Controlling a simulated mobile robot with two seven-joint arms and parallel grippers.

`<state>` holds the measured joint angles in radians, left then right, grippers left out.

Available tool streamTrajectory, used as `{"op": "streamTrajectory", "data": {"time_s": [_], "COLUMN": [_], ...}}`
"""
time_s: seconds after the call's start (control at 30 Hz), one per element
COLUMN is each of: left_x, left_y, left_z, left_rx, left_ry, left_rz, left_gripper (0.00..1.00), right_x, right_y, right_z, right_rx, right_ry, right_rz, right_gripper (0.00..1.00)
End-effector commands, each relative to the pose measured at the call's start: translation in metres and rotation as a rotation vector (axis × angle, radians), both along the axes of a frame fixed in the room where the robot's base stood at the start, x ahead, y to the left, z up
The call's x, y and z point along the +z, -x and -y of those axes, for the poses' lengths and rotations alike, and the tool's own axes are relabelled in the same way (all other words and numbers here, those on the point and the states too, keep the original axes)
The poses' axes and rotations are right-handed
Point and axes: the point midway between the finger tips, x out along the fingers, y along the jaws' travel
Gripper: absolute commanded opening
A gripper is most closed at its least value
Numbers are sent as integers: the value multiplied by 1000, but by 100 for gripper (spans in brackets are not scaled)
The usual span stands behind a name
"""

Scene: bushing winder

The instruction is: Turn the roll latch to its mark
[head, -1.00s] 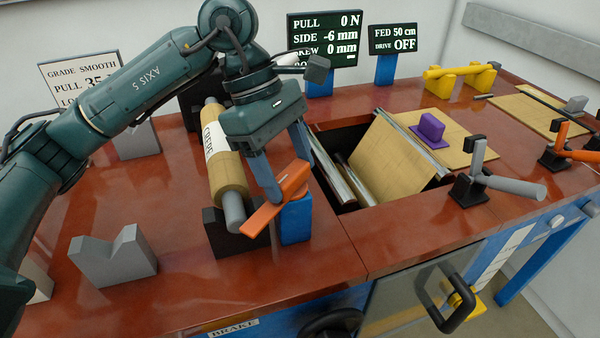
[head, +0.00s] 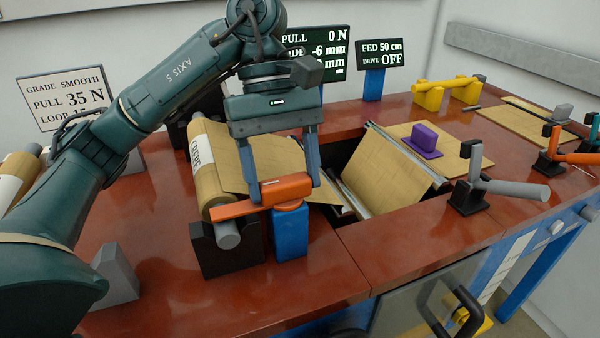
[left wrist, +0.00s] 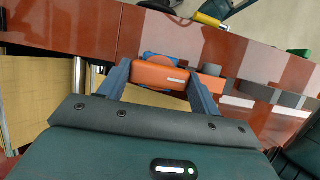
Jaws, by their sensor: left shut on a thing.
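The orange roll latch (head: 287,190) sits on top of a blue post (head: 291,236). Its flat arm points left, over the near end of the grey shaft (head: 229,236) of the crepe roll (head: 213,180). The shaft rests in a black cradle (head: 245,259). My left gripper (head: 283,194) points down with one finger on each side of the latch body and is shut on it. In the left wrist view the latch (left wrist: 160,74) lies between the two fingertips, with a pale line on its top. I cannot make out a mark on the post. My right gripper is not in view.
A brown sheet (head: 272,158) runs from the roll toward the pit, where a sloping brown panel (head: 390,180) stands. A purple block (head: 425,140) and a grey-handled lever (head: 515,190) are to the right. A grey V-block (head: 115,275) is at left.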

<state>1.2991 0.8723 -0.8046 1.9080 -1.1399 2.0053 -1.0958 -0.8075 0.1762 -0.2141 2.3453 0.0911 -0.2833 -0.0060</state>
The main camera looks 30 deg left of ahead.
Motion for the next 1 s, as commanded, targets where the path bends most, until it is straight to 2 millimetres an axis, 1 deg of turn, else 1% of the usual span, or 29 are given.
{"op": "streamTrajectory", "data": {"time_s": [0.13,0.5,0.53,0.7,0.8,1.0], "left_x": [1,1,1,1,0,1], "left_y": [1,2,2,2,2,2], "left_z": [-3,-4,-4,-4,-4,-4], "left_rx": [-7,-11,-11,-10,-9,-9], "left_ry": [0,-1,-1,-1,-1,0], "left_rz": [3,3,3,2,2,1], "left_gripper": [23,23,65,79,85,85], "right_x": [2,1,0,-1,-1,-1], "right_y": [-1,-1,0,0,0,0], "right_z": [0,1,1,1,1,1], "right_rx": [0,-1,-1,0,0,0], "right_ry": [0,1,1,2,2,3], "right_rz": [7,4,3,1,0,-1], "right_gripper": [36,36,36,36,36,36]}}
